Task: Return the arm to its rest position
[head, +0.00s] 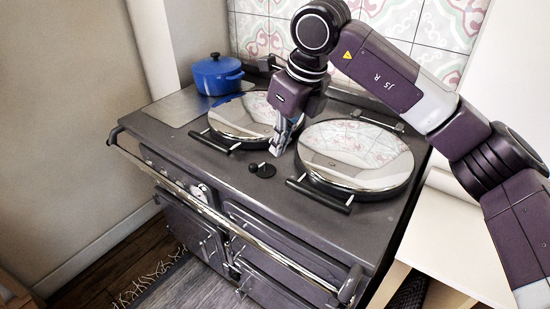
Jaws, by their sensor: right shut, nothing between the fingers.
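My right arm reaches in from the right over the range cooker in the head view. My right gripper (277,150) points down between the two round lids, shut and empty. Its tips are close above the cooker's top, near a small black knob (262,169); I cannot tell whether they touch anything. The left lid (243,117) and the right lid (355,157) are shiny and lie flat, each with a dark handle at its front. My left gripper is not in view.
A blue lidded pot (217,75) stands at the cooker's back left. A metal rail (230,226) runs along the cooker's front. A tiled wall (400,22) rises behind. A pale counter (447,240) is at the right. A grey rug (190,285) lies on the floor.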

